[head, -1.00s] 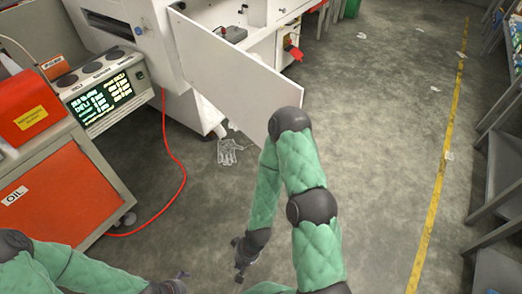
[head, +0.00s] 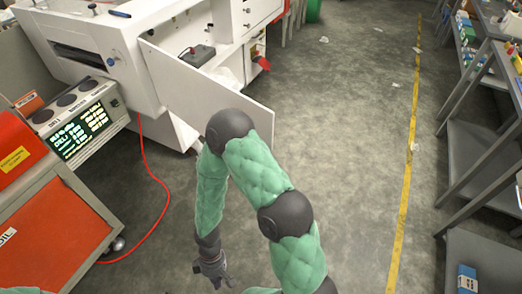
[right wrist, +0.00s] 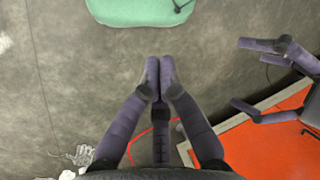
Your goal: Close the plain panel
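The plain white panel (head: 205,88) stands swung out from the white machine (head: 110,50), leaving the machine's side open. My right arm crosses in front of the panel's lower outer corner; I cannot tell whether they touch. My right gripper (head: 212,276) hangs low over the floor, in front of the panel and apart from it. In the right wrist view its fingers (right wrist: 160,62) are together with nothing between them. My left gripper (right wrist: 240,74) shows at the right of that view, fingers spread and empty; it is outside the head view.
An orange cabinet (head: 50,230) stands at the left, with a red hose (head: 163,190) on the floor beside it. A pale glove (right wrist: 82,154) lies on the floor. Grey shelving (head: 480,150) lines the right. The floor between is mostly clear.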

